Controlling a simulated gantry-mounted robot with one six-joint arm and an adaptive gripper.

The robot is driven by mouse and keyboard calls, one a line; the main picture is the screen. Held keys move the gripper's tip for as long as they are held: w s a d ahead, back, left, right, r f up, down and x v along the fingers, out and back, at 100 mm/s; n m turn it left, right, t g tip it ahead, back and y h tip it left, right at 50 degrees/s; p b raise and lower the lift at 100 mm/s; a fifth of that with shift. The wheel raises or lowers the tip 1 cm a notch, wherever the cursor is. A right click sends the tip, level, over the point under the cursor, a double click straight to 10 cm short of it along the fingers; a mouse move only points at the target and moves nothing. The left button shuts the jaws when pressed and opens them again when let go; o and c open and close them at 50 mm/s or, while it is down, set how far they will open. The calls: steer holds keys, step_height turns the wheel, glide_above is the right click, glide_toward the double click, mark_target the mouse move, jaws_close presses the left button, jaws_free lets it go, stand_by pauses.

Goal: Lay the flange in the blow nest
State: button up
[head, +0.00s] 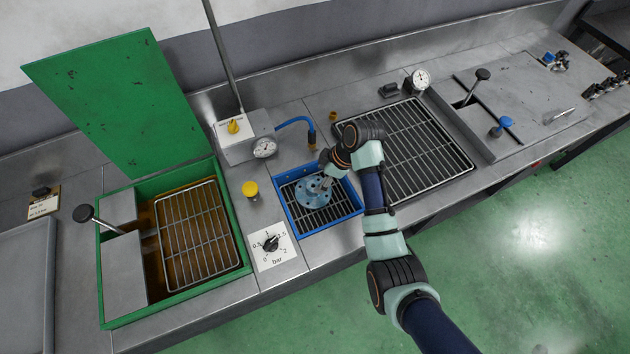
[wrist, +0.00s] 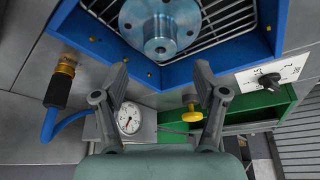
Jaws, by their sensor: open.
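The flange (head: 313,193) is a blue-grey metal disc with a raised round hub and holes around its rim. It lies inside the blue-framed blow nest (head: 334,226), over the nest's dark bar grate, and looks flat, hub up. In the wrist view the flange (wrist: 162,32) shows at the top, partly cut off, inside the nest's blue frame (wrist: 110,52). My gripper (head: 326,180) is close above the flange in the head view. In the wrist view my gripper (wrist: 160,70) is open, with nothing between its fingers and the flange beyond the tips.
A green tank (head: 240,225) with a wire rack and raised lid stands left. A pressure dial (head: 271,244), yellow button (head: 250,189), gauge (head: 264,147) and blue hose (head: 293,122) surround the nest. A large grate (head: 425,150) lies right.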

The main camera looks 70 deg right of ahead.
steer(key=v, duration=0.5)
steer(key=shift+w+p, duration=0.1)
steer(key=shift+p, duration=0.2)
steer(key=w+a+r+t+h, duration=0.1)
steer(key=w+a+r, duration=0.2)
steer(key=w+a, duration=0.35)
steer(key=w+a+r+t, duration=0.1)
steer(key=w+a+r, duration=0.25)
steer(key=a, duration=0.65)
steer(key=w+a+r+t+h, duration=0.1)
steer(key=w+a+r+t, duration=0.1)
steer(key=w+a, duration=0.45)
steer(key=s+a+r+m+t, duration=0.1)
steer(key=s+a+r+t, duration=0.1)
steer(key=a+r, duration=0.3)
steer(key=s+a+r+m+t+y, duration=0.1)
steer(key=a+r, duration=0.4)
steer(key=a, duration=0.8)
steer(key=shift+s+a+t, duration=0.3)
steer(key=shift+s+t, duration=0.2)
steer(key=shift+t, duration=0.1)
